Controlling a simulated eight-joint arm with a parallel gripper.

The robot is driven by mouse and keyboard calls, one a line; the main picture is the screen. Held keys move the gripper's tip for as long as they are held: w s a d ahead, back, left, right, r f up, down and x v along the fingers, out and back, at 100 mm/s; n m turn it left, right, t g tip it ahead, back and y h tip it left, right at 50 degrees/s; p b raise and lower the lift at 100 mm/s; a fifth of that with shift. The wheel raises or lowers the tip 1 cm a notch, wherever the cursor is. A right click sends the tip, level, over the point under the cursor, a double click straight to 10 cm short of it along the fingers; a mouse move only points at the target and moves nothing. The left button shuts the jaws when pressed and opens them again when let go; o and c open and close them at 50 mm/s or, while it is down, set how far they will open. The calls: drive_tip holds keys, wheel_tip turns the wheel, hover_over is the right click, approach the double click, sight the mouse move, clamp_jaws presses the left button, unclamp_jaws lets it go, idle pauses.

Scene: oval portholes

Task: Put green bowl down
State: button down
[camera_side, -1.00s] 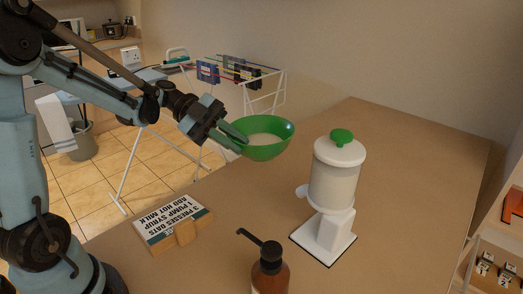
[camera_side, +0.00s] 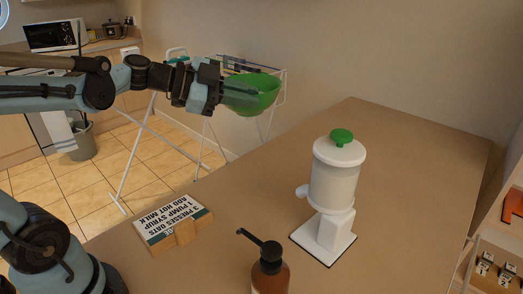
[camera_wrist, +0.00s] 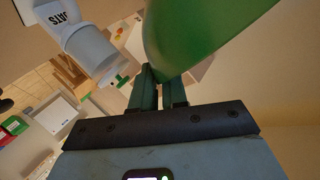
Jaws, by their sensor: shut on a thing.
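The green bowl (camera_side: 262,91) is held up in the air by my gripper (camera_side: 232,95) in the side view, left of and higher than the white dispenser. My gripper is shut on the bowl's near wall. The bowl looks tilted, and its inside is mostly hidden from the side camera. In the wrist view the bowl (camera_wrist: 205,35) fills the upper middle, its wall between the fingers of my gripper (camera_wrist: 162,85).
A white dispenser (camera_side: 336,180) with a green knob stands on the brown counter (camera_side: 400,170). A brown pump bottle (camera_side: 270,268) stands at the front, a sign (camera_side: 172,220) at the left. The counter is clear behind and right of the dispenser. A white drying rack (camera_side: 150,130) stands beyond.

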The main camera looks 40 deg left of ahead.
sight(240, 110)
drive_tip(key=shift+s+a+r+n+t+y, duration=0.3)
drive_tip(key=shift+a+r+n+t+y, duration=0.1)
drive_tip(key=shift+r+n+y, duration=0.35)
drive_tip(key=shift+s+a+r+n+t+y, duration=0.35)
drive_tip(key=shift+r+n+y, duration=0.25)
drive_tip(key=shift+y, duration=0.25)
drive_tip(key=f+y, duration=0.1)
drive_tip(key=f, duration=0.1)
drive_tip(key=f+n+y, duration=0.1)
drive_tip(key=s+f+n+y, duration=0.1)
drive_tip(key=f, duration=0.1)
drive_tip(key=shift+a+f+t, duration=0.25)
drive_tip(key=shift+f, duration=0.05)
drive_tip(key=shift+s+f+n+y, duration=0.1)
drive_tip(key=shift+f+n+y, duration=0.2)
drive_tip(key=shift+f+n, duration=0.15)
drive_tip(key=shift+s+d+f+y, duration=0.15)
drive_tip(key=shift+s+y, duration=0.05)
drive_tip(key=shift+y, duration=0.1)
drive_tip(key=shift+n, duration=0.3)
drive_tip(key=shift+w+d, duration=0.1)
